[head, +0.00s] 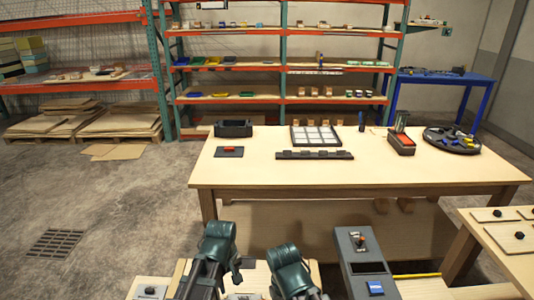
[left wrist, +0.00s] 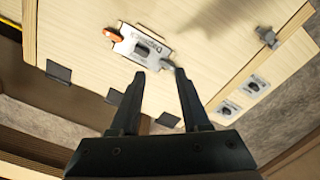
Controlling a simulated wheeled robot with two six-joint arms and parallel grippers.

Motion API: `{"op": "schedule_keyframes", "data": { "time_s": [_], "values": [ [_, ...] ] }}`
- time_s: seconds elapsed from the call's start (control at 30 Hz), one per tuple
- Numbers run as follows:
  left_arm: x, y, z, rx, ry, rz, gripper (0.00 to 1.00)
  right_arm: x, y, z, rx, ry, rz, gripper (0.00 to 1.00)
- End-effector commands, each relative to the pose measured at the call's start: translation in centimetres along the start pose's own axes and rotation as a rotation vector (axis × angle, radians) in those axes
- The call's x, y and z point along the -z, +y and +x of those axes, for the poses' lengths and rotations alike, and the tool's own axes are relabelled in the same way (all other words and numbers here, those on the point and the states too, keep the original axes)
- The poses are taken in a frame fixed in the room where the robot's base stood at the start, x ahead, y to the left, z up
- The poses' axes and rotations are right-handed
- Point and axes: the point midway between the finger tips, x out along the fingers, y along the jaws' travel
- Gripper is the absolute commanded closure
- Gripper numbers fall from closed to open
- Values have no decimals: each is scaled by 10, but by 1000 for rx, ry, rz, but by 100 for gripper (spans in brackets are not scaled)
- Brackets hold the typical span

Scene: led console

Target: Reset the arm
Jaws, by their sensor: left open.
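My left gripper (left wrist: 160,72) is open, with its two dark fingers apart and nothing between them. Past its fingertips, in the left wrist view, lies a pale wooden panel (left wrist: 85,45). On it is a small white labelled plate (left wrist: 140,46) with a dark switch and an orange piece at one end. I cannot tell whether the fingertips touch it. In the head view, my two dark green arm parts stand at the bottom, and the right gripper's fingers do not show.
A wooden table (head: 340,175) ahead carries a black bin (head: 233,128), a gridded tray (head: 316,136), a red-and-black box (head: 402,143) and a round black tray (head: 452,140). Shelves stand behind. Panels with black knobs (head: 519,236) lie at the right.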

Motion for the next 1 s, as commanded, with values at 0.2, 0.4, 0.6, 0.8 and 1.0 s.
{"op": "schedule_keyframes", "data": {
  "time_s": [0.2, 0.4, 0.6, 0.8, 1.0],
  "values": [
    [4, -36, -1, -4, 13, 301, 54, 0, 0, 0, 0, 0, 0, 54],
    [6, -56, -2, -4, 23, 493, 54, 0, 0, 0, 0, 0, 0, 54],
    [-4, -59, -2, 5, 20, 648, 54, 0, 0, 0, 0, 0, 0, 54],
    [-37, -39, -3, 42, -8, 745, 54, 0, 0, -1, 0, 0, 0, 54],
    [-74, -21, -5, 85, -33, 854, 54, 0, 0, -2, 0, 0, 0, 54]
  ]
}}
